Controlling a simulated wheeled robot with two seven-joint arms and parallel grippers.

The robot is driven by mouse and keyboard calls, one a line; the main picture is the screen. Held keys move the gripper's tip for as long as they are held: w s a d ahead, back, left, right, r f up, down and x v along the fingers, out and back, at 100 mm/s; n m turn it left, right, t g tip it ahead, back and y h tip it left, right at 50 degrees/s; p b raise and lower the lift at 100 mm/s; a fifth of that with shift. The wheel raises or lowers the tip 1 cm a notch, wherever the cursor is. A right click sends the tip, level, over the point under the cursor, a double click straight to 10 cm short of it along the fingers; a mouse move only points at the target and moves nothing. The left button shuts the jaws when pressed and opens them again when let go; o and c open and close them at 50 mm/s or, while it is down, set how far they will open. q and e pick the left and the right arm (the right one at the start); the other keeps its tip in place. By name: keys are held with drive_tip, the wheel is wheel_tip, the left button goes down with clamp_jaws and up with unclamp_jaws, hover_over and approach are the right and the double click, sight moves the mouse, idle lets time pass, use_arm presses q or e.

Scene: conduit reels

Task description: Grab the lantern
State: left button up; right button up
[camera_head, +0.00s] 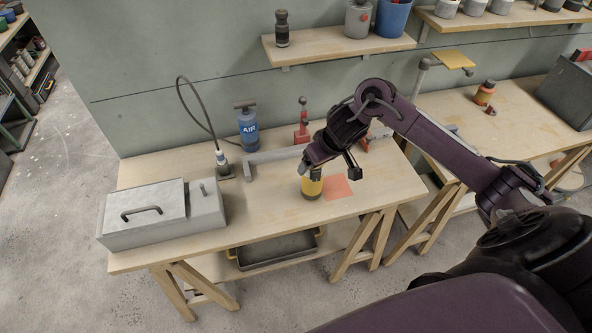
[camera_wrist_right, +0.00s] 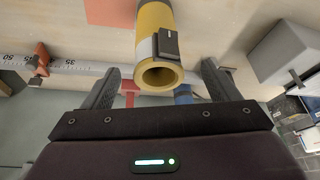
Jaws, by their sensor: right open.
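The lantern (camera_head: 311,188) looks like a yellow upright cylinder with a dark top, standing on the near workbench beside an orange-red square. My right gripper (camera_head: 314,160) is above it and hides its upper part. In the right wrist view the lantern (camera_wrist_right: 154,22) shows as a yellow tube with a grey band, a black switch piece and a hollow round end. My right gripper (camera_wrist_right: 158,82) is open there, with one finger on each side of the tube's end and gaps on both sides. My left gripper is not in view.
A grey metal box (camera_head: 150,216) stands at the bench's left. A blue AIR pump (camera_head: 247,128), a grey angled bar (camera_head: 270,156) and a red tool (camera_head: 302,128) stand behind. The orange-red square (camera_head: 338,188) lies right of the lantern. The bench front is clear.

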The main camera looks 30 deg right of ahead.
sight(312, 178)
drive_tip(key=shift+w+r, duration=0.2)
drive_tip(key=shift+w, duration=0.15)
drive_tip(key=shift+x, duration=0.85)
drive_tip(key=shift+s+f, duration=0.1)
drive_tip(key=shift+f, duration=0.25)
drive_tip(key=x, duration=0.4)
drive_tip(key=shift+d+f, duration=0.15)
drive_tip(key=shift+f, duration=0.3)
drive_tip(key=shift+c, duration=0.8)
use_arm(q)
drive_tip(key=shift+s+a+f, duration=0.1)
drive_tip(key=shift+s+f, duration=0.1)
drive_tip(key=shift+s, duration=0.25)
use_arm(e)
drive_tip(key=c, duration=1.5)
